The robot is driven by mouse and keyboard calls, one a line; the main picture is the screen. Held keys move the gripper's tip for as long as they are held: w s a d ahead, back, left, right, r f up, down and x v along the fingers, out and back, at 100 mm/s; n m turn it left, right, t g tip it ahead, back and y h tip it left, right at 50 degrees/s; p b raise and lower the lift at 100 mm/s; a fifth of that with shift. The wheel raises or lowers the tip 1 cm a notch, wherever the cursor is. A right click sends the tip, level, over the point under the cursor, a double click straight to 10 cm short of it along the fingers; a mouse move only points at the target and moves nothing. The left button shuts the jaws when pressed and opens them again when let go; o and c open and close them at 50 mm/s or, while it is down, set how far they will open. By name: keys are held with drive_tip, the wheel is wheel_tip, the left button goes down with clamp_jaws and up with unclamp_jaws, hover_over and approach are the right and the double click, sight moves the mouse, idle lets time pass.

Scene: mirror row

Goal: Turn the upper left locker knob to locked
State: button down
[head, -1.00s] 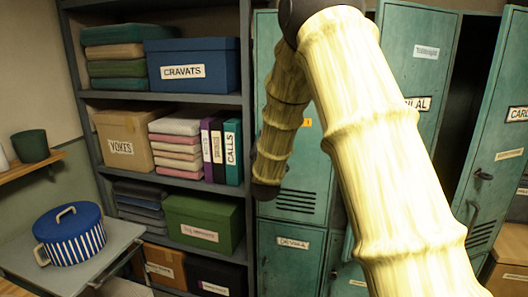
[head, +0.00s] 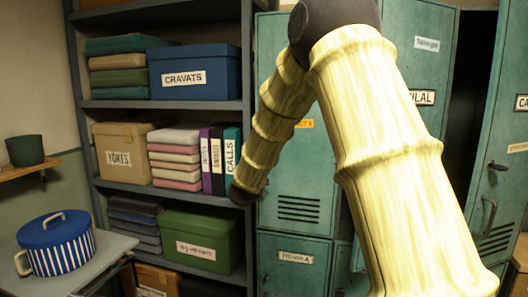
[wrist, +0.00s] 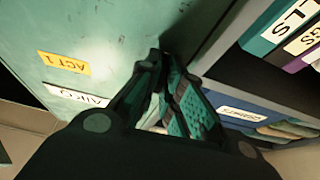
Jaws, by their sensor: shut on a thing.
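The upper left locker (head: 310,170) is teal with vent slots. Its orange ACT 1 label partly shows beside my arm. In the wrist view its door (wrist: 85,25) fills the upper left, with the ACT 1 label (wrist: 63,63) and a white name label (wrist: 80,96) upside down. My gripper (wrist: 168,62) is at the door near the shelf side, its dark fingers closed together. It is shut on the locker knob, which the fingers hide, so its turn cannot be read. In the head view my arm covers part of the locker and the gripper cannot be made out.
A grey shelf (head: 172,104) with boxes, folded cloths and binders stands close left of the locker. A locker door (head: 495,150) at the right stands open. A blue striped pot (head: 60,252) sits on a side table at the lower left.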

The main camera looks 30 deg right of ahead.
drive_tip(key=shift+m+g+b, duration=0.3)
drive_tip(key=shift+m+g, duration=0.1)
drive_tip(key=shift+m, duration=0.3)
drive_tip(key=c, duration=1.6)
unclamp_jaws()
drive_tip(key=v, duration=1.2)
drive_tip(key=shift+w+f, duration=0.15)
drive_tip(key=shift+f, duration=0.1)
